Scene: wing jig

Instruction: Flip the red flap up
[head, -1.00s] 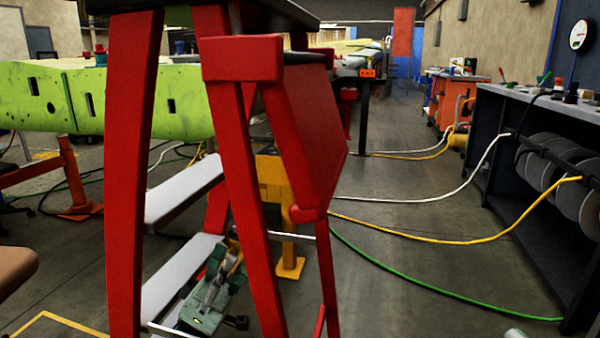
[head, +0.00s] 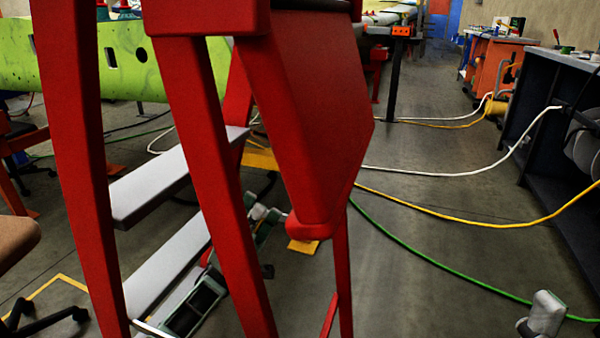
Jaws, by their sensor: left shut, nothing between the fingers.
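The red flap (head: 325,120) is a broad panel hanging down on the right side of a red stepped stand (head: 180,100). Its lower end has a thick rounded edge and sits beside the stand's slanted leg. My left gripper (head: 263,214) is behind that leg, low and left of the flap's lower end, and partly hidden by the red frame. It is shut and holds nothing. It looks apart from the flap. A pale part of my right arm (head: 545,313) shows at the bottom right, and its gripper is not visible.
Grey steps (head: 150,185) fill the stand's left side. White, yellow and green cables (head: 430,262) cross the floor to the right. A dark workbench (head: 560,130) stands at the right. The floor between flap and bench is otherwise open.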

